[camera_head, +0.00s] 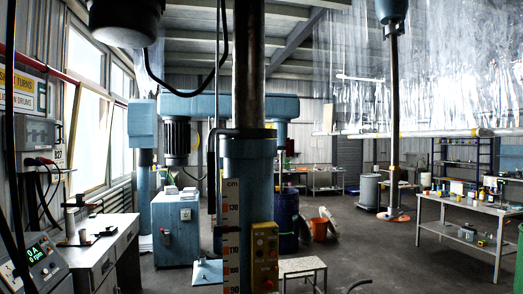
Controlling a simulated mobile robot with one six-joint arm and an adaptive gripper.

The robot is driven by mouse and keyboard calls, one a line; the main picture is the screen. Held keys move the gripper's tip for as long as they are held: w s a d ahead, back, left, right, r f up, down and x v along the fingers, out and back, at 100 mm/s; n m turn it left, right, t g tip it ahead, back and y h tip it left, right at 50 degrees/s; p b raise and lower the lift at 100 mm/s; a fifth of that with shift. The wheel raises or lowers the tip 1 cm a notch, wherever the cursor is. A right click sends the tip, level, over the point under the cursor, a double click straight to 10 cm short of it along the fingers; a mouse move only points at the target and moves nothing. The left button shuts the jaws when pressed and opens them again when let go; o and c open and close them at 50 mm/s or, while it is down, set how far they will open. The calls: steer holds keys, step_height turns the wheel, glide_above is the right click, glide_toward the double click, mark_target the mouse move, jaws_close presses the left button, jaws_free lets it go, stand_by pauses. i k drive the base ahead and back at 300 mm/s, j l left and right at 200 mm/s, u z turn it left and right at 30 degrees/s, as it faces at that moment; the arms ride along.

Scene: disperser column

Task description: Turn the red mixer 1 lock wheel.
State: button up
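I cannot make out a red lock wheel in the head view. A blue disperser column (246,165) with a dark steel shaft (249,70) stands close in the middle. It carries a white and orange cm scale (231,225) and a yellow control box (265,255) with several buttons. A dark motor-like cylinder (125,20) hangs at the top left. I cannot tell which of these belongs to mixer 1. My gripper is not in view.
A workbench (100,255) and a panel with a digital display (38,258) stand at the left. A blue cabinet (176,230) stands behind the column. A table (470,205) is at the right. The floor right of centre is largely open.

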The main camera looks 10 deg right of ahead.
mark_target(289, 148)
steer(key=k+l, duration=0.1)
steer(key=l, duration=1.45)
steer(key=i+l+z, duration=0.1)
steer(key=i, duration=0.65)
steer(key=i+l+z, duration=0.15)
steer(key=i, duration=0.6)
